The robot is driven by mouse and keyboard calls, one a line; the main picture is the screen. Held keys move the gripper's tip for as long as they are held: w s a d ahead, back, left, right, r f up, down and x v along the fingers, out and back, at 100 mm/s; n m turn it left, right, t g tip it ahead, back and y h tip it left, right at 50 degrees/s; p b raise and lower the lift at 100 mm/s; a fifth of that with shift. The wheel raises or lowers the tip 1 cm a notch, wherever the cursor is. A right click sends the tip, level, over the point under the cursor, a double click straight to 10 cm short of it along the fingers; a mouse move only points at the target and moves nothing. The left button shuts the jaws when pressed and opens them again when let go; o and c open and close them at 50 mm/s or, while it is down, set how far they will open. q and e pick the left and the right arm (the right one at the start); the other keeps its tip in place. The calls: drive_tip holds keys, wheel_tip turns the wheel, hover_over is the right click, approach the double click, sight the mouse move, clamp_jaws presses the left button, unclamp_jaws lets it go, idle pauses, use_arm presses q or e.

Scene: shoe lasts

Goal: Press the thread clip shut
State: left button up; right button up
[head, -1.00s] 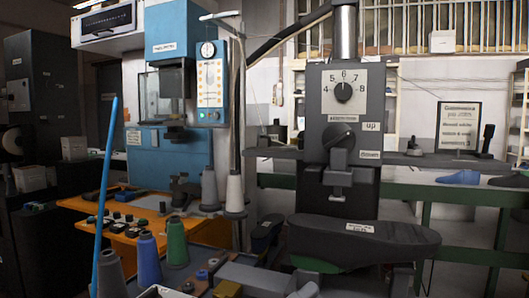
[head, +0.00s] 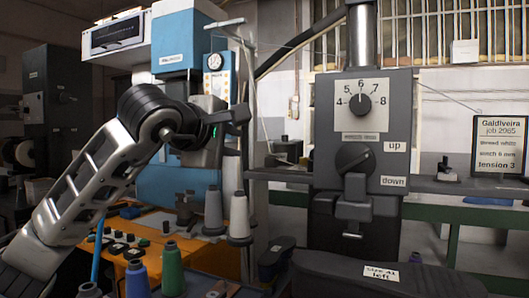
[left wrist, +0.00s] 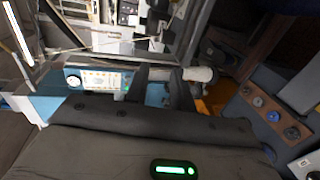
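I cannot pick out the thread clip for sure in either view. My left gripper (head: 240,116) is raised in front of the blue sewing machine (head: 180,45), just below its dial panel (head: 214,78) and beside the grey thread stand (head: 250,90). In the left wrist view its two dark fingers (left wrist: 159,82) stand apart with nothing seen between them. The dial panel (left wrist: 98,80) lies left of the fingers there, and a pale cylinder lies just behind them. My gripper and arm hide part of the machine's front. My right gripper is not in view.
Grey cones (head: 239,216) stand below the gripper on the stand. Green (head: 172,270) and blue (head: 137,280) cones stand in front. A dark press (head: 357,150) with a stitch dial and up/down lever stands right. A sign (head: 499,148) reads thread white, tension 3.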

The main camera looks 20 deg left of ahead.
sight(267, 154)
use_arm(q)
drive_tip(key=p+x, duration=0.3)
drive_tip(key=x, duration=1.1)
drive_tip(key=shift+w+d+f, duration=0.1)
drive_tip(key=shift+w+f, duration=0.05)
clamp_jaws()
